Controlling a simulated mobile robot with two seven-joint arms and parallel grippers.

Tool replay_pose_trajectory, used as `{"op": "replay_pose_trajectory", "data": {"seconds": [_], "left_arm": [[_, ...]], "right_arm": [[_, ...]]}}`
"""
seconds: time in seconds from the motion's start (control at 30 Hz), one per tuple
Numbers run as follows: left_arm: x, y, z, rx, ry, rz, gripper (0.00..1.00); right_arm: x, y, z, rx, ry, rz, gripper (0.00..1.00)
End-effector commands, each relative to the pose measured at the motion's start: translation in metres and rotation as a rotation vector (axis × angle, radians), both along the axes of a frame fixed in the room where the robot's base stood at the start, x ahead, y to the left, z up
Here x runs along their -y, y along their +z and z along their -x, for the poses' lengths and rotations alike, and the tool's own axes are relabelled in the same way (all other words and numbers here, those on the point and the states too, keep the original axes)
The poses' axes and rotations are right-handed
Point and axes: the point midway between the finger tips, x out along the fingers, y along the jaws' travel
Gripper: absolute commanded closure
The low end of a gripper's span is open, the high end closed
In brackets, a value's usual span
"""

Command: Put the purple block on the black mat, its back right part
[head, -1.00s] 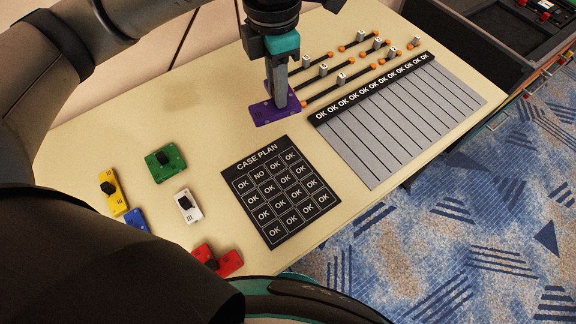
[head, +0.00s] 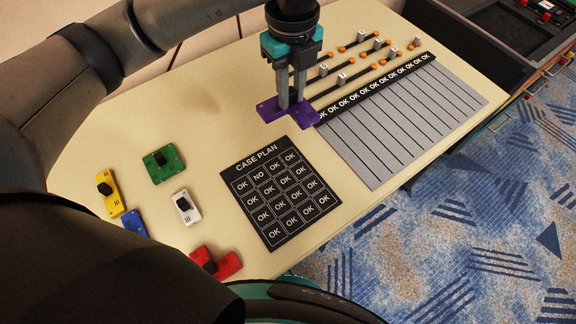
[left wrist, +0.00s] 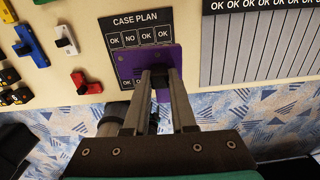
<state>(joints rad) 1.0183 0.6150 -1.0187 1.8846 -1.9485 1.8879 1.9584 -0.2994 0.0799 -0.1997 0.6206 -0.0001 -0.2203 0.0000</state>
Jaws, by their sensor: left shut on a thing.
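The purple block (head: 271,111) is held by my left gripper (head: 292,104), whose two fingers close on it from above. In the head view it hangs beyond the back edge of the black mat (head: 285,240), which is printed CASE PLAN and a grid of OK and NO cells. In the left wrist view the block (left wrist: 129,66) covers part of the mat (left wrist: 112,35) and hides some cells. Its height above the table is hard to tell. My right gripper is not in view.
Green (head: 164,163), yellow (head: 109,192), blue (head: 134,224), white (head: 187,207) and red (head: 229,265) blocks lie left of the mat. A grey striped panel (head: 400,125) with an OK strip lies at right. Black rods with orange ends (head: 344,84) lie behind it.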

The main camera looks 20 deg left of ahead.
Motion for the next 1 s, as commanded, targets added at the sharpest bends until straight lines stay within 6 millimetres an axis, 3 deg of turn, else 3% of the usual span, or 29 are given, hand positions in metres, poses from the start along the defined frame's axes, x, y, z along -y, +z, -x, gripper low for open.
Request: {"op": "replay_pose_trajectory", "data": {"seconds": [0.17,0.6,1.0], "left_arm": [[0.000,-0.022,0.001,-0.005,0.038,-0.002,1.00],[0.000,-0.135,0.001,-0.004,0.035,-0.002,1.00],[0.001,-0.175,0.001,-0.003,0.032,0.000,1.00]], "right_arm": [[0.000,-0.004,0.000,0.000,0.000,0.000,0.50],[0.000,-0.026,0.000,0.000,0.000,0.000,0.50],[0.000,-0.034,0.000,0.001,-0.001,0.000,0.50]]}}
